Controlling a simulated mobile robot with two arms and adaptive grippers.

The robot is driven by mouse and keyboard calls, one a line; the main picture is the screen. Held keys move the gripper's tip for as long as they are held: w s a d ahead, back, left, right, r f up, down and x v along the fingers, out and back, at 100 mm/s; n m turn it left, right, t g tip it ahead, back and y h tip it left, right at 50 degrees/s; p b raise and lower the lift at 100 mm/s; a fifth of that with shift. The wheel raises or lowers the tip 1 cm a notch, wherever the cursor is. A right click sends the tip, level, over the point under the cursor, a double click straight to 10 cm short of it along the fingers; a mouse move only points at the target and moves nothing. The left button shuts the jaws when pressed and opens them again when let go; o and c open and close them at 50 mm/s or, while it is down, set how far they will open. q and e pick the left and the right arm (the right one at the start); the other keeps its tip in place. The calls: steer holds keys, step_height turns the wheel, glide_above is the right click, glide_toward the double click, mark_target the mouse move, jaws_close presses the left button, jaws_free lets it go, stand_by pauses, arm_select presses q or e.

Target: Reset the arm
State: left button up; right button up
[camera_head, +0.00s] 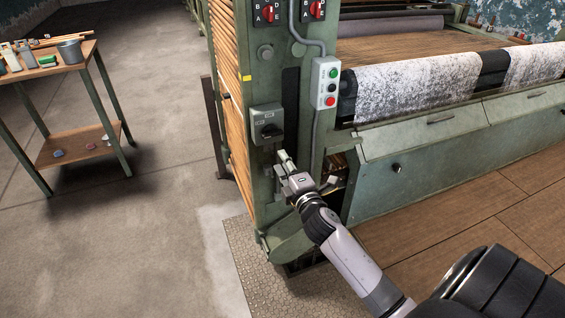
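My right arm (345,250) reaches in from the lower right, grey and black, up to the green machine's end post (237,50). My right gripper (286,162) is in front of the post, just below and right of a grey switch box with a black rotary knob (268,126). Its fingers point up and to the left. They look small and close together, and I cannot tell whether they are open or shut, or whether they touch the post. I see nothing clearly held. My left gripper is not in view.
A control box with green, black and red buttons (326,84) is above my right gripper. White speckled cloth (415,86) lies over the machine's roller at right. A wooden-topped table (50,66) with a bucket (70,50) stands at left. The concrete floor (150,210) between is clear.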

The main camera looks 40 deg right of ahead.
steer(key=s+a+f+m+g+y+p, duration=0.1)
steer(key=s+a+f+m+g, duration=0.3)
steer(key=f, duration=0.8)
steer(key=s+f+m+g+y+p, duration=0.1)
steer(key=s+f+g, duration=0.1)
steer(key=s+f, duration=0.75)
steer(key=s+a+f+m+g+y, duration=0.1)
steer(key=s+a+f+m+g, duration=0.15)
steer(key=f, duration=1.25)
steer(key=s+a+f+m+g, duration=0.1)
steer(key=s+f, duration=0.4)
steer(key=s, duration=0.6)
steer(key=s+a+f+m+g+y+p, duration=0.1)
steer(key=s+a+f+g, duration=0.3)
steer(key=s, duration=0.7)
steer(key=s+a+f+m+g+p, duration=0.1)
steer(key=s+a+f+m+g, duration=0.2)
steer(key=s+f, duration=0.3)
steer(key=s, duration=0.5)
steer(key=shift+s+a+f, duration=0.15)
steer(key=shift+s+f, duration=0.05)
steer(key=shift+s, duration=0.05)
